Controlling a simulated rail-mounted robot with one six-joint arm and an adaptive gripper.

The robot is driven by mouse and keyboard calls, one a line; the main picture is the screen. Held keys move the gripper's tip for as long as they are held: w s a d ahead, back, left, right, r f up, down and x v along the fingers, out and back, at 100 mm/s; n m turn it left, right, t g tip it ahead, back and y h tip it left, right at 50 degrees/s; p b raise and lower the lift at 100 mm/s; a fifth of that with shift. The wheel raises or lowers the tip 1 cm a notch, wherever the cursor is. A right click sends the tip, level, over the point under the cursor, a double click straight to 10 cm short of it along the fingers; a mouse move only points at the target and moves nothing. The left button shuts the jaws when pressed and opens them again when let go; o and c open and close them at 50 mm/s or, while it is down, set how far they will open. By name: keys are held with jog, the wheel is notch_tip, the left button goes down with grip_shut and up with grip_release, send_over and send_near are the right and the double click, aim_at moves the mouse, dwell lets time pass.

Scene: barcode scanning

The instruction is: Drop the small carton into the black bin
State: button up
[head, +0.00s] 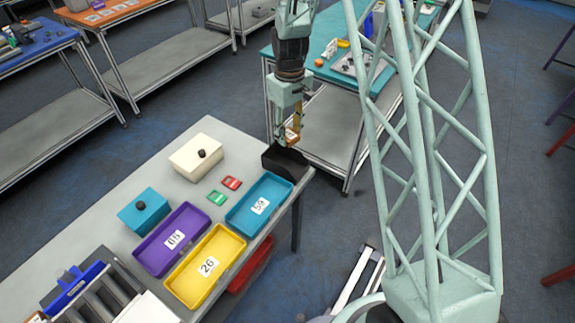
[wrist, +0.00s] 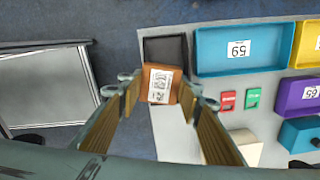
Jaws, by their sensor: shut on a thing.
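The small carton (wrist: 161,84) is orange-brown with a white printed label on its face. My gripper (wrist: 159,92) is shut on it, with a finger at each side in the wrist view. In the head view my gripper (head: 292,138) points down at the table's far right corner, and a little of the carton (head: 291,134) shows between the fingers. The black bin (head: 284,162) stands on that corner below my gripper. In the wrist view the carton covers part of the black bin (wrist: 166,48), whose far part shows beyond it.
Teal (head: 259,201), purple (head: 172,239) and yellow (head: 205,265) trays with number labels line the table's front. A red card (head: 231,183) and a green card (head: 217,197) lie near a white box (head: 197,157) and a blue box (head: 144,211). A teal workbench (head: 330,50) stands behind.

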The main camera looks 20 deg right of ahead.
jog(key=shift+f+b, duration=0.45)
jog(key=shift+f, duration=0.8)
jog(key=o, duration=1)
jog(key=shift+r, duration=0.1)
notch_tip(320, 180, up, 10)
jog(key=shift+r, duration=0.9)
